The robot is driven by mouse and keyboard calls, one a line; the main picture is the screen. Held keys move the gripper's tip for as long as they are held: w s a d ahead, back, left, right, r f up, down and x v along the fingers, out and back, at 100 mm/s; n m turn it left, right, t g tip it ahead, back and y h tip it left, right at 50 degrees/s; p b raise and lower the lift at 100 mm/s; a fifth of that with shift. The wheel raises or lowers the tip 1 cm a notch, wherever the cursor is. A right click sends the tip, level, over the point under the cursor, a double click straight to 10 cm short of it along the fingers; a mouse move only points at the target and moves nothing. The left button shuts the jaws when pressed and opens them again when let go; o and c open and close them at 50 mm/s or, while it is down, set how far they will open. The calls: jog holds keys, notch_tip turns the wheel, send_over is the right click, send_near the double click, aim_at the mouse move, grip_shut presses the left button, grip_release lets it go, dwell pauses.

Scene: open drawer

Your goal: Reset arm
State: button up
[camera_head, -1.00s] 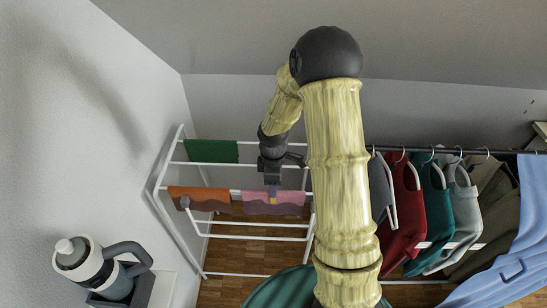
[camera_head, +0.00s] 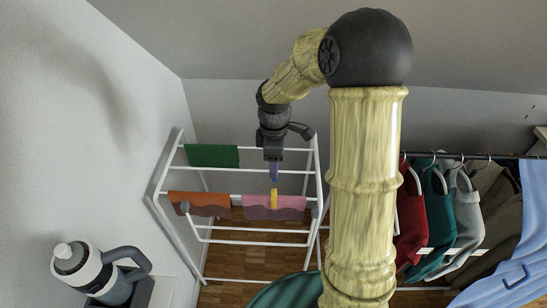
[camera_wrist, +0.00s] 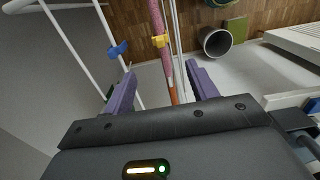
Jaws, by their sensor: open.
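My gripper (camera_head: 273,172) hangs from my arm over the white drying rack, just above the pink cloth. In the wrist view its two purple fingers (camera_wrist: 160,85) are spread apart with nothing held between them. The pink cloth (camera_head: 285,206) hangs over a bar of the rack, with a yellow clip (camera_head: 274,197) on it. The yellow clip also shows in the wrist view (camera_wrist: 160,41), beyond the fingertips and apart from them.
The white drying rack (camera_head: 250,243) also bears a green cloth (camera_head: 211,155) and an orange cloth (camera_head: 199,203). A blue clip (camera_wrist: 118,49) sits on a bar. Clothes hang on a rail at right, including a red garment (camera_head: 411,215). A grey bin (camera_wrist: 215,41) stands on the floor.

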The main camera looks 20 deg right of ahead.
jog(key=shift+s, duration=0.1)
jog(key=s+r+m+t, duration=0.2)
jog(key=s+m, duration=1.2)
jog(key=shift+t, duration=0.3)
jog(key=shift+s, duration=0.1)
jog(key=shift+c, duration=0.5)
dwell(0.9)
